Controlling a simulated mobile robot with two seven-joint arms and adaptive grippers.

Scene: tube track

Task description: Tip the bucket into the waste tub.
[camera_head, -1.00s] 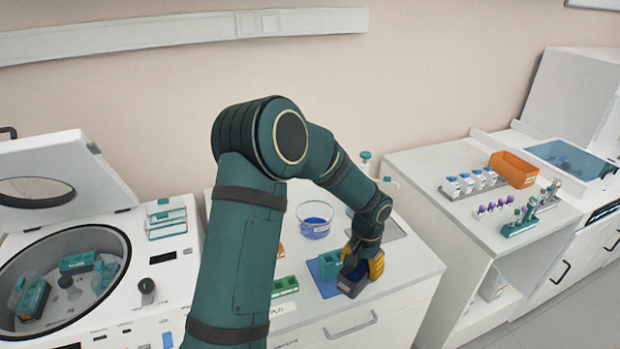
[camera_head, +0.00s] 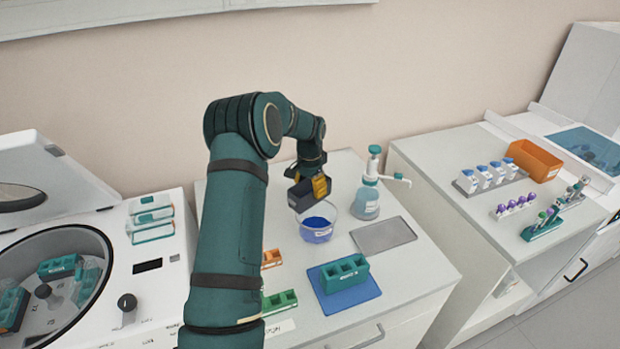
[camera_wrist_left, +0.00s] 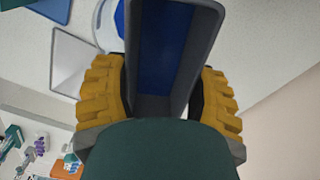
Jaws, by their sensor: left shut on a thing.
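My left gripper (camera_head: 318,186) is shut on the dark grey bucket (camera_head: 303,196), holding it up at the back rim of the waste tub. The waste tub (camera_head: 317,232) is a clear round bowl with blue in its bottom and a label on its front. In the left wrist view the yellow fingers of my left gripper (camera_wrist_left: 160,95) clasp the bucket (camera_wrist_left: 165,50) from both sides. The bucket's inside is blue; I cannot tell whether that is liquid. The tub's rim shows partly behind the bucket there. My right gripper is not in view.
A pump bottle (camera_head: 367,195) stands just right of the tub, with a flat grey tray (camera_head: 384,236) in front of it. A teal rack (camera_head: 344,272) sits on a blue mat (camera_head: 350,298). An open centrifuge (camera_head: 125,265) is at left.

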